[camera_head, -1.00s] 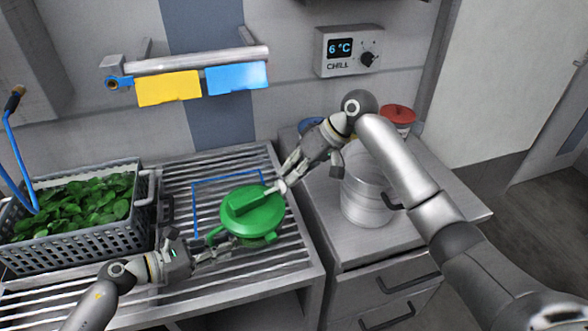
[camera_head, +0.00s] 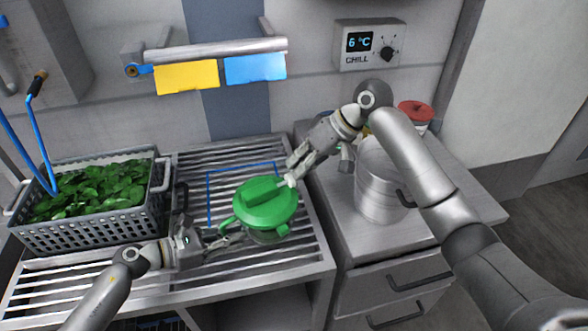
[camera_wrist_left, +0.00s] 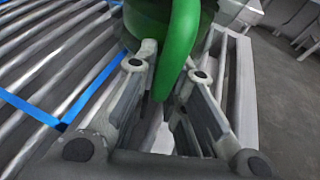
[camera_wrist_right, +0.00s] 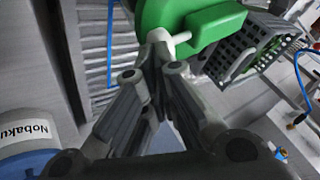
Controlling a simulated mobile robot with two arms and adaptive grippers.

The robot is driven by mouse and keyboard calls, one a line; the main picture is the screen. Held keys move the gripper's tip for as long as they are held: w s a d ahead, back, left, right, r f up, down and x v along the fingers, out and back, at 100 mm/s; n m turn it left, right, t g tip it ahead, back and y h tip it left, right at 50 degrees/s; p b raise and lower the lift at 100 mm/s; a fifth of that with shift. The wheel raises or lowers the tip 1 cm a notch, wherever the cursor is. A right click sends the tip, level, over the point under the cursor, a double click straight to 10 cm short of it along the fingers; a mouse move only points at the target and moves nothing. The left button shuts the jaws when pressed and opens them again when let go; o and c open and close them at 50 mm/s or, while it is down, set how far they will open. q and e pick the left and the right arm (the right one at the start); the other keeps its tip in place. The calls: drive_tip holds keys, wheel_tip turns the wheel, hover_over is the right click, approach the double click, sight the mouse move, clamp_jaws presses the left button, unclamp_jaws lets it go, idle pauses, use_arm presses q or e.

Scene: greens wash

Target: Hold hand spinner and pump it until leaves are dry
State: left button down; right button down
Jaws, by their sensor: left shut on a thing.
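The hand spinner (camera_head: 265,210) has a green lid with a raised green lever on top and a clear lower part. It stands upright on the slatted rack, partly over a blue outlined square. My left gripper (camera_head: 238,238) is at its near left side, shut on the green side handle (camera_wrist_left: 180,45). My right gripper (camera_head: 292,178) is at the right end of the lever (camera_head: 262,191). In the right wrist view its fingertips (camera_wrist_right: 160,42) are close together beside a white peg; whether they grip it is unclear. Leaves inside the spinner cannot be made out.
A grey basket (camera_head: 85,232) of green leaves stands at left on the rack. A steel pot (camera_head: 380,190) and a red-lidded container (camera_head: 416,112) stand on the right counter. Yellow (camera_head: 187,76) and blue (camera_head: 255,69) cloths hang from a rail behind.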

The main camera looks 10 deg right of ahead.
drive_tip(key=v, duration=0.7)
drive_tip(key=shift+d+r, duration=0.2)
drive_tip(key=shift+r, duration=0.05)
drive_tip(key=shift+s, duration=0.1)
drive_tip(key=w+d, duration=0.2)
drive_tip(key=d, duration=0.5)
drive_tip(key=shift+r, duration=0.25)
drive_tip(key=shift+w, duration=0.15)
drive_tip(key=a+f, duration=0.8)
drive_tip(key=a, duration=0.1)
drive_tip(key=shift+w+a, duration=0.25)
drive_tip(key=shift+w, duration=0.2)
